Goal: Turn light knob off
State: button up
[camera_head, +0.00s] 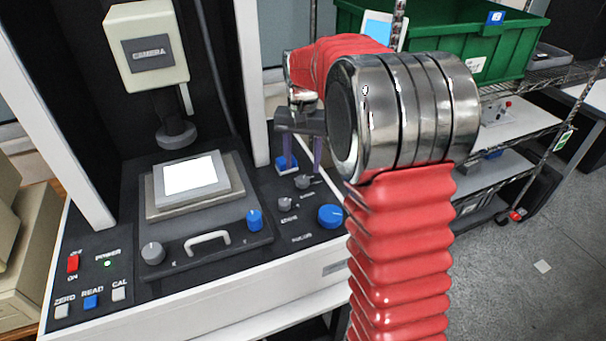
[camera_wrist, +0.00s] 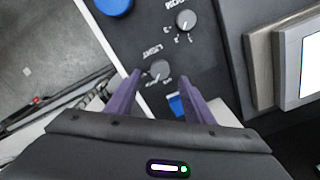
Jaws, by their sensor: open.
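The light knob (camera_wrist: 159,69) is a small grey dial on the black panel, with the word LIGHT beside it in the wrist view. It also shows in the head view (camera_head: 303,181), just below my gripper. My gripper (camera_head: 302,162) is open, its two purple fingers pointing down at the panel. In the wrist view my gripper (camera_wrist: 162,78) has one fingertip on each side of the knob in the picture. The fingers do not appear closed on it. Whether the tips reach down to the knob's height I cannot tell.
A second grey knob (camera_wrist: 186,19) and a large blue knob (camera_head: 330,215) sit close by. A blue button (camera_wrist: 177,105) lies near the fingers. The stage (camera_head: 190,180) with its lit plate stands left, under the camera head (camera_head: 148,50). A green bin (camera_head: 450,35) is on the shelf behind.

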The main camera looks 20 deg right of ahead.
aim_at(302, 178)
jog(key=shift+f, duration=2.45)
jog(key=shift+c, duration=0.3)
jog(key=c, duration=1)
jog(key=shift+n, duration=0.5)
jog(key=n, duration=0.8)
